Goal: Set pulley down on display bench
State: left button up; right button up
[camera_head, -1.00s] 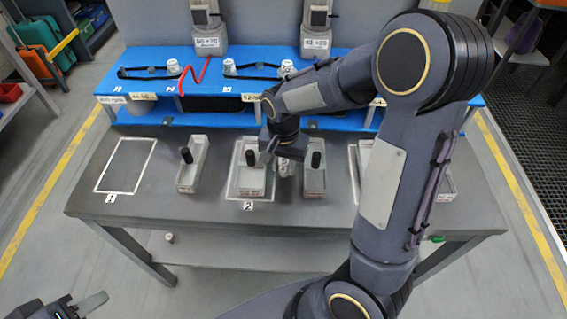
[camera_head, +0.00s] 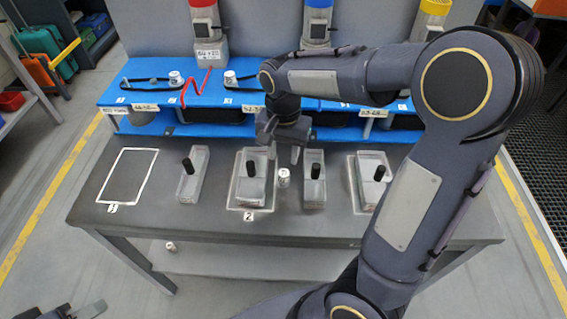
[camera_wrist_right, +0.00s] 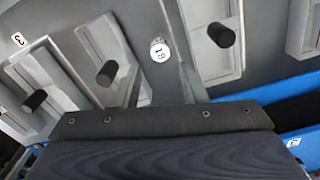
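The pulley (camera_head: 283,177), a small silver-white cylinder with a marked top, stands upright on the grey display bench (camera_head: 215,226), between the tray in outline 2 (camera_head: 249,191) and the narrow tray to its right (camera_head: 314,188). It also shows in the right wrist view (camera_wrist_right: 160,51), between and beyond the fingertips. My right gripper (camera_head: 284,151) is open and empty above and behind the pulley, apart from it. Its two fingers (camera_wrist_right: 159,88) show spread in the right wrist view. My left gripper (camera_head: 82,310) is only partly in view at the lower left corner, far from the bench.
Trays with black upright handles stand on the bench on both sides (camera_head: 193,174) (camera_head: 371,182). An empty white outline (camera_head: 127,176) is at the left. A blue shelf (camera_head: 150,93) with pulleys, belts and a red cord runs behind. Another small cylinder (camera_head: 170,246) lies below the bench.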

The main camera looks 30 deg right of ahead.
jog(key=s+a+r+n+t+y, duration=0.1)
jog(key=s+r+n+t+y, duration=0.1)
jog(key=s, duration=0.6)
jog(key=s+a+r+n+t+y, duration=0.1)
jog(key=s+a+r+n+t, duration=0.1)
jog(key=s+n, duration=0.3)
jog(key=s+t, duration=0.1)
jog(key=s, duration=0.3)
jog(key=shift+s+a+n+t+y, duration=0.2)
jog(key=shift+a+n+t+y, duration=0.1)
jog(key=shift+n+t+y, duration=0.1)
notch_tip(320, 180, up, 4)
jog(key=p, duration=0.4)
